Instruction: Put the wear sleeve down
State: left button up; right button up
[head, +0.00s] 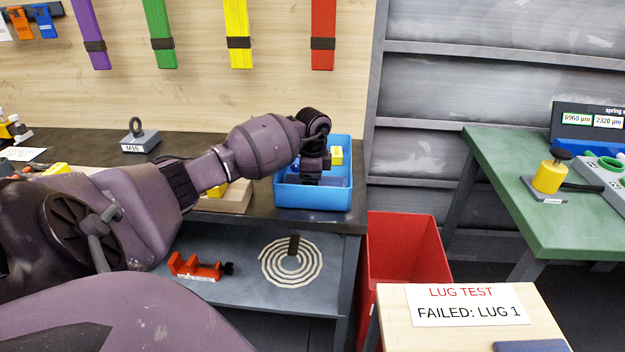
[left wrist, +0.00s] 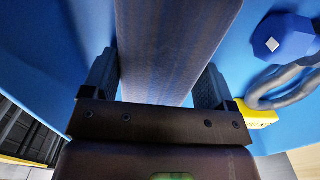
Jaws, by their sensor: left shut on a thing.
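My left gripper (head: 311,181) reaches down inside a blue bin (head: 283,195) at the bench's right end. In the left wrist view my left gripper (left wrist: 156,82) has a finger on each side of a broad, dark, faintly striped blue-brown piece (left wrist: 178,40), which I take to be the wear sleeve, and is shut on it. The piece runs up out of that picture, so its far end is hidden. The bin's blue surface shows on both sides of it. I cannot tell whether the piece touches the bin floor. My right gripper is not in view.
A blue block with a grey shackle-like ring (left wrist: 285,85) and a yellow piece (left wrist: 258,115) lie right of the fingers. A wooden block (head: 228,200) stands left of the bin. A red bin (head: 400,245) stands below, at right. A green table (head: 510,190) is farther right.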

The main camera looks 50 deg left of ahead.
pick_arm(q)
jog(key=o, duration=0.7)
jog(key=shift+o, duration=0.8)
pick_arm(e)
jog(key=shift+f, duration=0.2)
pick_arm(q)
notch_tip(320, 180, up, 12)
jog(key=p, duration=0.1)
jog(key=shift+r+p, duration=0.15)
jog(key=shift+p, duration=0.25)
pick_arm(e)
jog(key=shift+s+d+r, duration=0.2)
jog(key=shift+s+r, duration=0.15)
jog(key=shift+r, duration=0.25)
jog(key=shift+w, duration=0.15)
